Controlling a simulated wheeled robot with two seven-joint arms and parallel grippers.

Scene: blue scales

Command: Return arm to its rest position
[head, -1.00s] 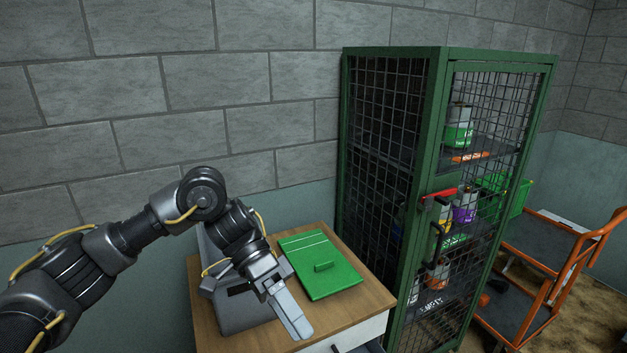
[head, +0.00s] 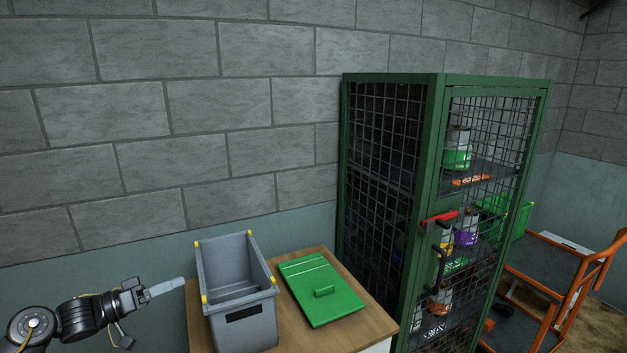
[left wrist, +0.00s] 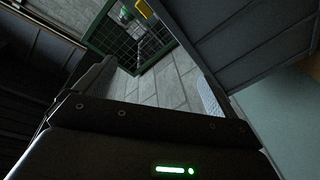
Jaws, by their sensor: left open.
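My left gripper (head: 152,308) is at the lower left of the head view, left of the grey bin and clear of it. Its fingers are spread apart with nothing between them. In the left wrist view the two fingers (left wrist: 155,88) also stand apart, with the block wall between them. My left arm comes in low from the left edge. My right gripper is not in view.
An open grey bin (head: 262,322) with yellow corners and a green lid (head: 322,290) are on a wooden-topped table (head: 368,325). A green mesh cabinet (head: 436,200) holding cans stands right of it, with an orange cart (head: 590,290) beyond. The wall (head: 130,120) is behind.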

